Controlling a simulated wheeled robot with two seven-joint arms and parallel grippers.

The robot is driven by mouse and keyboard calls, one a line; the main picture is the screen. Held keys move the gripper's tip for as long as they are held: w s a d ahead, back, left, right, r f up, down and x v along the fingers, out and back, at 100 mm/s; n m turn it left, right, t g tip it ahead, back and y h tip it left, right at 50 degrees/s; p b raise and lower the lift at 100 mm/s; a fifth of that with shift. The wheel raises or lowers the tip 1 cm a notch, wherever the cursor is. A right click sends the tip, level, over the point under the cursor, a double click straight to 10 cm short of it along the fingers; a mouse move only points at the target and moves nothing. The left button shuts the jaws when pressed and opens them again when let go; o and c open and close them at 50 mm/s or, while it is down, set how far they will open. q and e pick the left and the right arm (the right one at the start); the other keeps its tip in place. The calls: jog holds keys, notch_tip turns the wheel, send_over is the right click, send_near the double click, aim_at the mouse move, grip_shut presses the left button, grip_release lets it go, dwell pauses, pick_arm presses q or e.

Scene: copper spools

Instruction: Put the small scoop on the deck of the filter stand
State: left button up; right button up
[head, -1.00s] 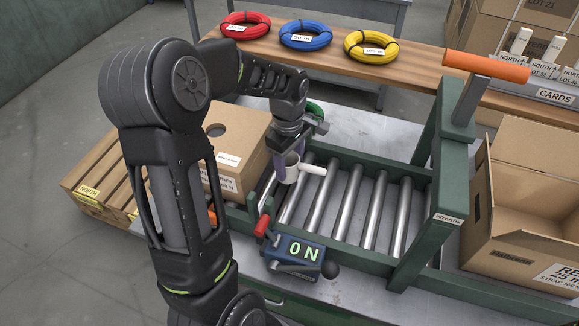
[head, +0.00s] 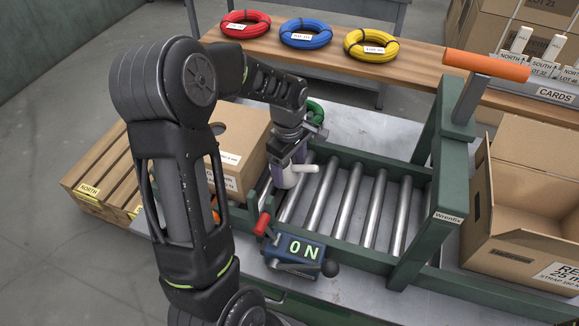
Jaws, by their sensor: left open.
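A small white cup-like piece with a stubby handle (head: 306,169), which may be the small scoop, is at the left end of the roller bed. My left gripper (head: 283,168) points down right at its cup part and hides much of it. The jaws are open; I cannot tell whether they touch the piece. I see nothing I can clearly name as a filter stand or its deck. My right gripper is not in view.
The green roller frame (head: 404,268) has bare rollers right of the piece. A carton (head: 240,150) is close left, an open carton (head: 530,205) at right. Red, blue and yellow coils lie on the back bench.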

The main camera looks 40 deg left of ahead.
pick_arm(q)
notch_tip(320, 180, up, 12)
jog(key=b, duration=0.1)
jog(key=shift+s+r, duration=0.15)
jog(key=shift+r, duration=0.05)
dwell(0.3)
jog(key=shift+c, duration=0.2)
